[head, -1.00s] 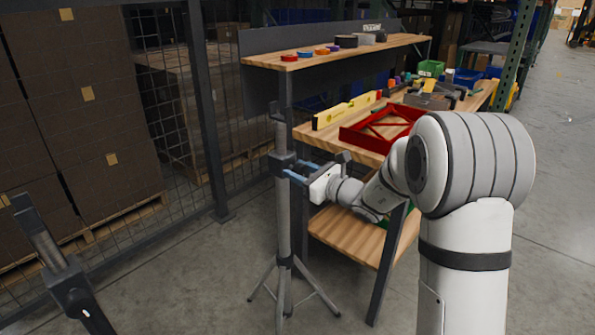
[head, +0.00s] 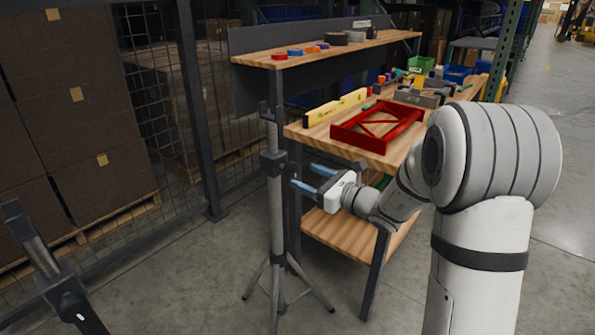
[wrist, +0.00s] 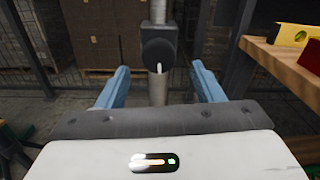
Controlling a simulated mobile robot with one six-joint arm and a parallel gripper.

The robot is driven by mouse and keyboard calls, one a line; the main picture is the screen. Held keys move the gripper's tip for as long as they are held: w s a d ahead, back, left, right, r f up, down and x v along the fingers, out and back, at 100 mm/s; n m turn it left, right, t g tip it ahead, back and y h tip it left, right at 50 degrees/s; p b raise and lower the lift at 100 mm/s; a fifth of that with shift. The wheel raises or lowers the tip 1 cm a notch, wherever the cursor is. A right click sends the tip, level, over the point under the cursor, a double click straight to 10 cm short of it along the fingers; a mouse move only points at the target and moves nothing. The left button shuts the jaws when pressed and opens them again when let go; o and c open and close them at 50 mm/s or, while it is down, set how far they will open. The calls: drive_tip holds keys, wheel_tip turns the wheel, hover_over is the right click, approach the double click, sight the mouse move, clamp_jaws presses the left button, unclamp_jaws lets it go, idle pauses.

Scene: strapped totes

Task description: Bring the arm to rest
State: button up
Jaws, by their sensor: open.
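My gripper (head: 313,178) is at the end of my white arm, in front of the workbench's left end. In the wrist view my gripper (wrist: 156,86) has its two blue fingers wide apart, with nothing between them. Beyond the fingers stands a grey tripod stand (head: 276,215) with a dark clamp knob; the stand also shows in the wrist view (wrist: 158,50). The fingers point toward the stand, and a small gap shows between them and its post in the head view.
The wooden workbench (head: 350,240) holds a red frame (head: 378,127), a yellow level (head: 336,107) and several tools. Tape rolls lie on its upper shelf (head: 300,62). A second dark stand (head: 50,265) is at the lower left. Stacked boxes (head: 75,120) stand behind a mesh fence. Floor at the right is clear.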

drive_tip(key=shift+v, duration=0.85)
drive_tip(key=s+a+r+n+g+h+p, duration=0.1)
drive_tip(key=s+r+n+g+p, duration=0.3)
drive_tip(key=s, duration=0.3)
drive_tip(key=s+r+n+g+h+p, duration=0.2)
drive_tip(key=s+r+n+p, duration=0.1)
drive_tip(key=s+n+p, duration=0.3)
drive_tip(key=s+a+r+n+g+h+p, duration=0.1)
drive_tip(key=s+r+n+g+p, duration=0.25)
drive_tip(key=s, duration=0.35)
drive_tip(key=s+d+r+n+t+h+p, duration=0.1)
drive_tip(key=s+d+r+n+h+p, duration=0.8)
drive_tip(key=d, duration=0.4)
drive_tip(key=shift+s+d+n+h+p, duration=0.35)
drive_tip(key=shift+s+n+h+p, duration=0.3)
drive_tip(key=shift+n, duration=0.3)
drive_tip(key=shift+r, duration=0.15)
